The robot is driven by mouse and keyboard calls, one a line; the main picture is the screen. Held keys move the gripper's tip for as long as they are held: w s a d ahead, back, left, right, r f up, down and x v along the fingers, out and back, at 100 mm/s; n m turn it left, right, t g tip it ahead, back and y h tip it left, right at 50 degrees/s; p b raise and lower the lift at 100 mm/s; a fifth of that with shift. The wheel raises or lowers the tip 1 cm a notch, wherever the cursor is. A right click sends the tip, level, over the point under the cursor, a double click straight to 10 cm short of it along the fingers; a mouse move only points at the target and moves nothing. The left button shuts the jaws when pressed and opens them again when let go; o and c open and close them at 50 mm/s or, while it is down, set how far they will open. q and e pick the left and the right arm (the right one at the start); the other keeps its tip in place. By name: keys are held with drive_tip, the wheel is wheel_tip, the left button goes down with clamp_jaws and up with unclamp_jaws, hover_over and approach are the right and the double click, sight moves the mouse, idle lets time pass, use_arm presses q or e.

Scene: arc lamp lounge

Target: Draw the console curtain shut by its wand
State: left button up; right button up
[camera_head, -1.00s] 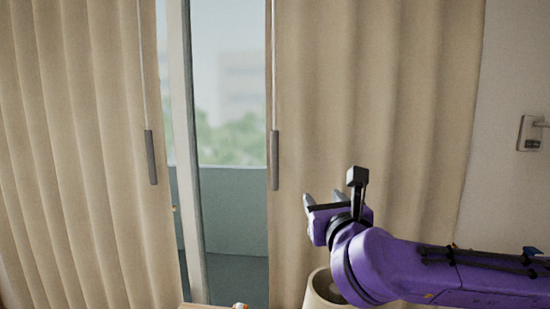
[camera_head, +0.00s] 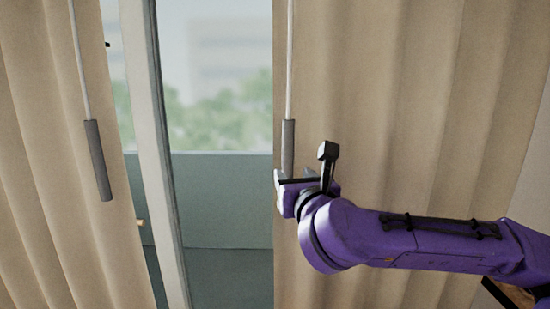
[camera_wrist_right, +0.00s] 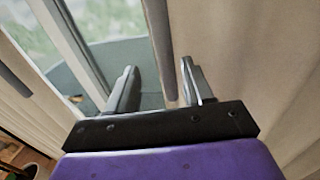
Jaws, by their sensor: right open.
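The right curtain (camera_head: 400,110) hangs at the right side of the window with a wand at its edge. That wand's grey handle (camera_head: 287,145) hangs straight down from a pale rod. My right gripper (camera_head: 280,183) is at the handle's lower end. In the right wrist view my right gripper (camera_wrist_right: 159,68) is open, and the handle (camera_wrist_right: 159,45) appears between its two fingers without being clamped. The left curtain (camera_head: 45,150) hangs at the left, with its own grey wand handle (camera_head: 98,160) slightly tilted. My left gripper is out of view.
Between the curtains are a pale window frame post (camera_head: 150,140), glass with blurred greenery, and a grey-green low wall (camera_head: 225,200). A dark object with a brown part (camera_head: 510,293) shows at the bottom right. The space left of the right handle is clear.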

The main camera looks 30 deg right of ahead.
sight(289, 163)
drive_tip(key=w+d+r+p, duration=0.1)
drive_tip(key=w+p, duration=0.1)
drive_tip(key=p, duration=0.1)
drive_tip(key=shift+w+d+r, duration=0.3)
drive_tip(key=shift+d+r, duration=0.05)
drive_tip(key=x, duration=0.2)
drive_tip(key=p+x, duration=0.1)
drive_tip(key=f+x, duration=0.1)
drive_tip(key=x, duration=0.1)
drive_tip(key=shift+w+a+f+p, duration=0.1)
drive_tip(key=shift+w+a+p, duration=0.1)
drive_tip(key=shift+w+p, duration=0.2)
drive_tip(key=shift+s, duration=0.5)
drive_tip(key=shift+w, duration=0.1)
drive_tip(key=c, duration=0.7)
clamp_jaws()
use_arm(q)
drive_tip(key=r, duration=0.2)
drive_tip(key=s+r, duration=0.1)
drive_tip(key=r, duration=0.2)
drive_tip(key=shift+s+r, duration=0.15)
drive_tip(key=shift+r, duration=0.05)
